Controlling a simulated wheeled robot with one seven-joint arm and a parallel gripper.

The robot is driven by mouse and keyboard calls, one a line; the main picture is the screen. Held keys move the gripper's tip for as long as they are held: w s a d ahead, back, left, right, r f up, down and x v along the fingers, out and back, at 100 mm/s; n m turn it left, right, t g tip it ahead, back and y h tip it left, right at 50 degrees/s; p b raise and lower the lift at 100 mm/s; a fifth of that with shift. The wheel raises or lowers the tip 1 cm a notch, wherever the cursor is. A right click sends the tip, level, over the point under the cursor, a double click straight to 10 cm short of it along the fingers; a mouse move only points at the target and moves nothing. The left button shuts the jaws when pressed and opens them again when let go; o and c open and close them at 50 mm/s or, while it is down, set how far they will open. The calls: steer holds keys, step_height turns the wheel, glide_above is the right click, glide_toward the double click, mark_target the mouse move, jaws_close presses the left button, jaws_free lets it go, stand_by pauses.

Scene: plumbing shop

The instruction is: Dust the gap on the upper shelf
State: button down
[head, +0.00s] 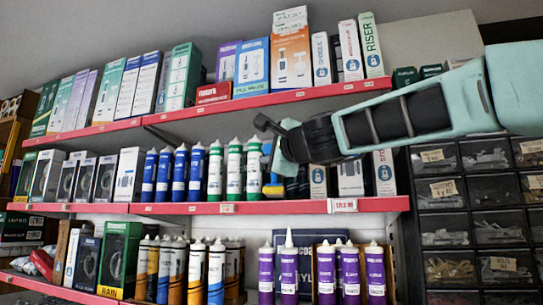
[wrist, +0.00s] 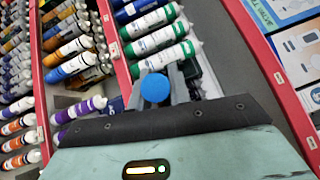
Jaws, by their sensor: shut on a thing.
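My gripper (head: 277,140) reaches in from the right in the head view, in front of the space between the upper and middle shelves. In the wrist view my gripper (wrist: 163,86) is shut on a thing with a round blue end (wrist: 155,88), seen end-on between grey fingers. The upper shelf (head: 260,101) has a red front edge and carries rows of boxes.
Blue and green tubes (head: 215,172) stand on the middle shelf (head: 180,209), close to my gripper. White boxes (head: 384,175) stand to its right. Purple tubes (head: 289,272) stand on the lower shelf. A dark drawer cabinet (head: 475,194) is at the right.

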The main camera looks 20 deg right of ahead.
mark_target(266, 148)
steer(key=shift+s+a, duration=0.55)
steer(key=shift+s, duration=0.2)
steer(key=shift+s+a, duration=0.5)
steer(key=shift+s, duration=0.25)
steer(key=shift+w, duration=0.1)
